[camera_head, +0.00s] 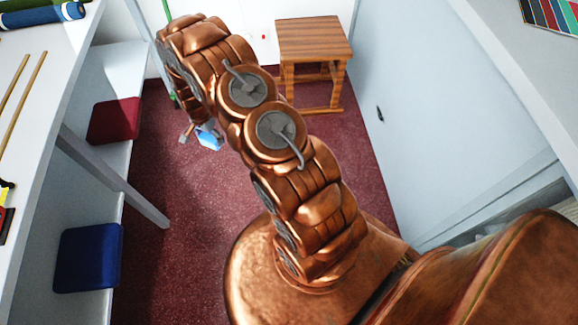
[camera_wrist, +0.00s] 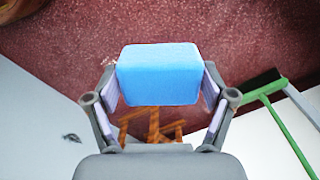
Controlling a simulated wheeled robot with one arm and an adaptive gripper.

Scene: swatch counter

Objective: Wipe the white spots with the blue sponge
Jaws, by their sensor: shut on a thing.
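The blue sponge (camera_wrist: 158,74) is a light blue block held between the two fingers of my gripper (camera_wrist: 160,88), which is shut on it. In the head view the sponge (camera_head: 208,138) shows small beside my arm, with the gripper (camera_head: 203,132) partly hidden behind the arm. It is held above the dark red floor (camera_head: 190,215); its exact height is unclear. A few pale marks (camera_wrist: 108,60) show on the red floor just left of the sponge in the wrist view, too faint to tell if they are the white spots. No other clear white spots show.
A striped wooden stool (camera_head: 313,38) stands at the back. A green-handled broom (camera_wrist: 290,132) is right of the gripper in the wrist view. A white counter (camera_head: 50,110) and shelves with red (camera_head: 114,121) and blue (camera_head: 88,257) cushions line the left. A pale door (camera_head: 420,110) is right.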

